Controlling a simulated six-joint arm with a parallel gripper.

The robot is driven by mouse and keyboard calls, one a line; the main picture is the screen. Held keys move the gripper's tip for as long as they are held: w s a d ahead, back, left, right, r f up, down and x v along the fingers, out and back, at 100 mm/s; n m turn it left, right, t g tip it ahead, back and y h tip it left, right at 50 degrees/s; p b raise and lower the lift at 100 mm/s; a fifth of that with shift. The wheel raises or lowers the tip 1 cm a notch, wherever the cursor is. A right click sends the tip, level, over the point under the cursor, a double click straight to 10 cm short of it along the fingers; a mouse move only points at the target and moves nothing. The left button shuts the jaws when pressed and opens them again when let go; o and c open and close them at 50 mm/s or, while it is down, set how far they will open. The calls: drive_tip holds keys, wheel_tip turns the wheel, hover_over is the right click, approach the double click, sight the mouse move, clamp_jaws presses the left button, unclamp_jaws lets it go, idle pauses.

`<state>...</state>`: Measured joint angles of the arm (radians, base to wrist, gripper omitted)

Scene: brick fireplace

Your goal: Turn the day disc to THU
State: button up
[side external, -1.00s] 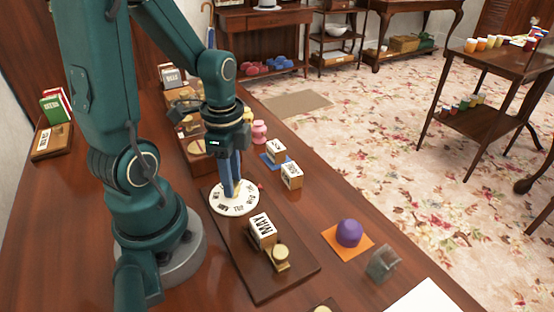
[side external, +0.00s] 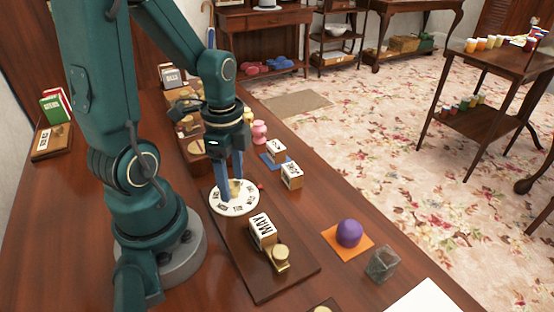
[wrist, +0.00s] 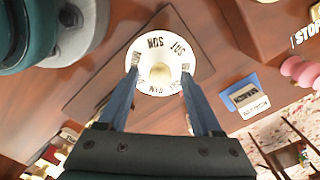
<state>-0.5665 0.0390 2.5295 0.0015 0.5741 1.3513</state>
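The white day disc (side external: 249,205) lies flat on a dark wooden board, with day names around its rim and a pale gold knob (wrist: 160,76) at its centre. In the wrist view SUN and SAT sit at the far rim; the near labels are partly hidden and hard to read. A small red mark (side external: 261,186) is beside the disc in the side view. My gripper (wrist: 160,73) is open, its blue fingers low over the disc, one on each side of the knob with gaps between. In the side view the fingers (side external: 230,190) partly cover the disc.
The MAY block (side external: 262,231) and a brass knob (side external: 280,257) stand on the board in front of the disc. White blocks (side external: 291,175), a pink object (side external: 259,132), a purple dome (side external: 349,233) and a clear cube (side external: 382,264) are to the right.

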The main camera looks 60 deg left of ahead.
sight(232, 184)
drive_tip(key=shift+r, duration=2.6)
drive_tip(key=d+r+n+t, duration=0.5)
drive_tip(key=d+r+n, duration=0.1)
drive_tip(key=d+n, duration=0.3)
drive_tip(key=shift+w+r+t, duration=0.2)
drive_tip(key=shift+r+t, duration=0.1)
drive_tip(key=shift+r, duration=0.1)
